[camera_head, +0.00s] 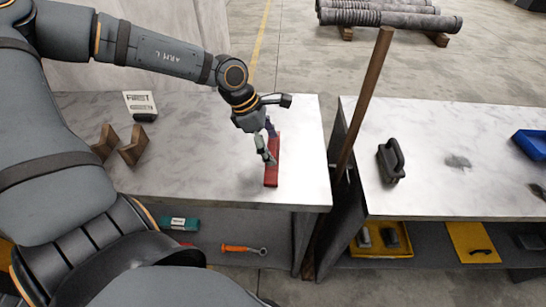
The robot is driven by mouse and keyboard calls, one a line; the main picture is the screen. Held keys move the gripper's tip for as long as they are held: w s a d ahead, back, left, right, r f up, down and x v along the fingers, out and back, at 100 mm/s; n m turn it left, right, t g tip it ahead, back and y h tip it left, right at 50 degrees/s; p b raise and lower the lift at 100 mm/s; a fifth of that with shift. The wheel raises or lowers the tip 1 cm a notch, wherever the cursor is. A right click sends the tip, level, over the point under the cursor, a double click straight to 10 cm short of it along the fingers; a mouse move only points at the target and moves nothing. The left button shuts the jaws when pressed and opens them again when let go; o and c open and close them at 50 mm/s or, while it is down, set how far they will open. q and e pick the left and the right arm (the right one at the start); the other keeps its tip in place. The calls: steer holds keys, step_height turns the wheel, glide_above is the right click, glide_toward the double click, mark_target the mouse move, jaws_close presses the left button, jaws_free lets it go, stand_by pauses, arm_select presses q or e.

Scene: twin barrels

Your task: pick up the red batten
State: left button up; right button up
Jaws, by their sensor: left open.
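The red batten (271,176) lies flat on the left pale worktop, its long side running away from me, near the right edge of that top. My left gripper (268,146) comes down over the batten's far half from above. Its fingers are apart and hide part of the batten. I cannot tell whether the fingertips touch it. My right gripper is not in view.
Brown angled blocks (132,146) and a small sign (140,104) stand on the left worktop. A tall wooden post (362,100) rises in the gap between the benches. The right worktop holds a dark handled tool (390,160) and a blue tray (531,144).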

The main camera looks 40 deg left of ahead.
arm_select(q)
steer(key=c, duration=1.3)
steer(key=shift+o, duration=0.2)
